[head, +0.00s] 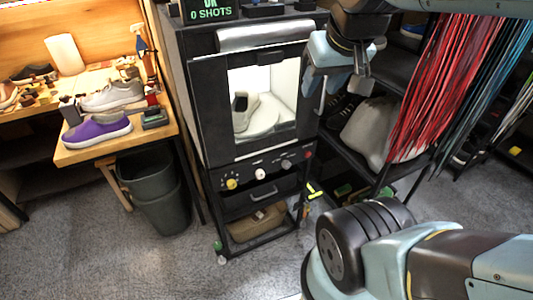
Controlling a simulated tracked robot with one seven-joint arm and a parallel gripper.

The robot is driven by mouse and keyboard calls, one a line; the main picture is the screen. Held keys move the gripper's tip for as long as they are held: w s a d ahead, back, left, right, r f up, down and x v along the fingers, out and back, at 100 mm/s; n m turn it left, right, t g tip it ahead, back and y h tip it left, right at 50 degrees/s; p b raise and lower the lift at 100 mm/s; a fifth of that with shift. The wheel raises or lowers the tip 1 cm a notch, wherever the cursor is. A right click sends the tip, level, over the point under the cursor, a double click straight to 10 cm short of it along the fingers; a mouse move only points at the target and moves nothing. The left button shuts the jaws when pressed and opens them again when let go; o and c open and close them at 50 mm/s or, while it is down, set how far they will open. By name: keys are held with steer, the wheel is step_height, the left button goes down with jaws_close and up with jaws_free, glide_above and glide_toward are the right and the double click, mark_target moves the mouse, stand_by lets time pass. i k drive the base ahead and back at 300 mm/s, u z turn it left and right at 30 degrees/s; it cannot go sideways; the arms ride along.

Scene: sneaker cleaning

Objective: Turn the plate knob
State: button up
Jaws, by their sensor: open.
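A row of knobs sits on the dark panel below the window of the black cabinet (205,110): a yellow knob (231,184) on the left, a white knob (260,174) in the middle and a dark knob (286,164) on the right. I cannot read which one is the plate knob. My gripper (328,92) is open and points down by the right side of the cabinet window, above and to the right of the knobs. It is apart from all of them. Its fingertips are small and partly hard to make out.
A pale shoe (257,116) stands inside the lit cabinet. A drawer handle (265,194) lies below the knobs. A wooden bench (75,153) with shoes and a grey bin (157,188) are at left. A rack with a bag (375,130) and hanging laces (440,85) is at right.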

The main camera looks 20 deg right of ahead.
mark_target(260, 174)
steer(key=z, duration=0.5)
steer(key=k, duration=1.5)
steer(key=u, duration=0.75)
steer(key=i, duration=1)
steer(key=u, duration=0.05)
